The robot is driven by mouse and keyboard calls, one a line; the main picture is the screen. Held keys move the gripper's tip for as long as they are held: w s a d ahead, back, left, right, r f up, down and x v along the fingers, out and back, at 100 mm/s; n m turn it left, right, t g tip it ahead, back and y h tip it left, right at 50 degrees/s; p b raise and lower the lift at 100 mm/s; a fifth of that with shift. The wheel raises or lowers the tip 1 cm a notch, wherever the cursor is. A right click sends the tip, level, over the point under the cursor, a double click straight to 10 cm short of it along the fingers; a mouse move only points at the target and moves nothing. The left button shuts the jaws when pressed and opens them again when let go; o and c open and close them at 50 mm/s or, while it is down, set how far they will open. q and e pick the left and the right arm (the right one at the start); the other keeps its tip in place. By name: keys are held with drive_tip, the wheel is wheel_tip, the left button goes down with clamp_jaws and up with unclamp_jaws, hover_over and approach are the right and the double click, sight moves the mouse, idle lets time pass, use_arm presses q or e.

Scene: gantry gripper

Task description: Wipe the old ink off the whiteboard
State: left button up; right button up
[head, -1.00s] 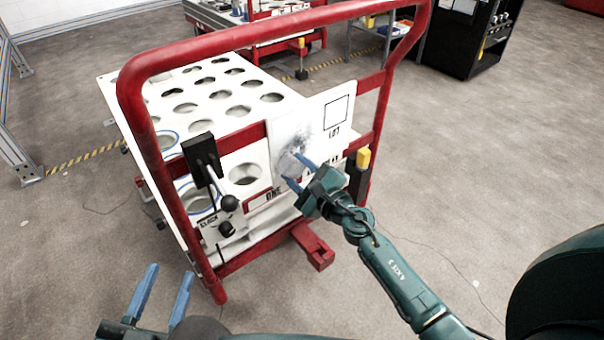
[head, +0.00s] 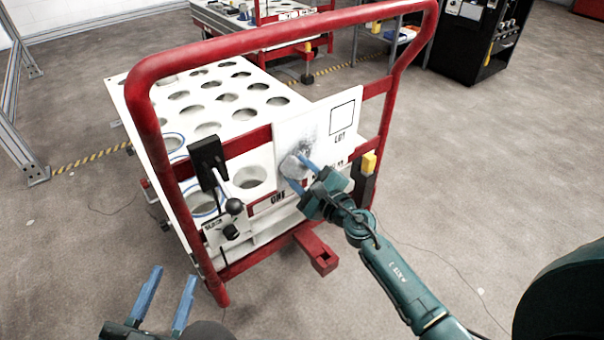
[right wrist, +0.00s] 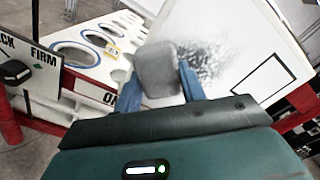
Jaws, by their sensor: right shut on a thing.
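The whiteboard (head: 318,122) is a white panel on the red-framed cart, with a dark grey ink smudge (head: 306,142) left of its printed square. The smudge also shows in the right wrist view (right wrist: 207,62). My right gripper (head: 296,170) is shut on a grey eraser block (right wrist: 157,70), held at the lower left part of the board beside the smudge. I cannot tell whether the block touches the board. The block partly hides the board in the right wrist view. My left gripper (head: 174,275) is open and empty at the lower left, away from the board.
The cart's red tube frame (head: 143,110) surrounds the board. A black lever bracket (head: 208,157) with ball knobs stands left of it, and a yellow-capped holder (head: 368,164) sits to its right. The cart's white top has several round holes.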

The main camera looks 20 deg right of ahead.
drive_tip(key=shift+w+a, duration=0.2)
drive_tip(key=shift+w, duration=0.3)
drive_tip(key=shift+d, duration=0.15)
